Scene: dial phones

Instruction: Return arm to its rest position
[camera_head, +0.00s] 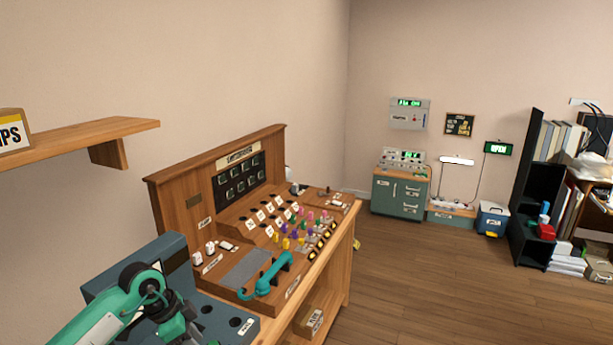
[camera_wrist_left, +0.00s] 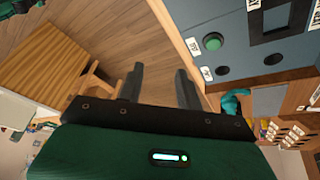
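My left arm (camera_head: 105,312), green and white, comes in at the lower left of the head view, bent over the blue-grey box. Its fingertips are not clear there. In the left wrist view my left gripper (camera_wrist_left: 160,84) has its two dark fingers apart, with nothing between them. The fingers are beside the box, with floor behind them. My right gripper is in neither view.
A wooden switchboard (camera_head: 173,200) with coloured plugs and a teal handset (camera_head: 268,277) stands beside the blue-grey box (camera_head: 172,250), which also shows in the wrist view (camera_wrist_left: 226,62). A wall shelf (camera_head: 85,137) is at left. Floor (camera_head: 420,285) to the right is open.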

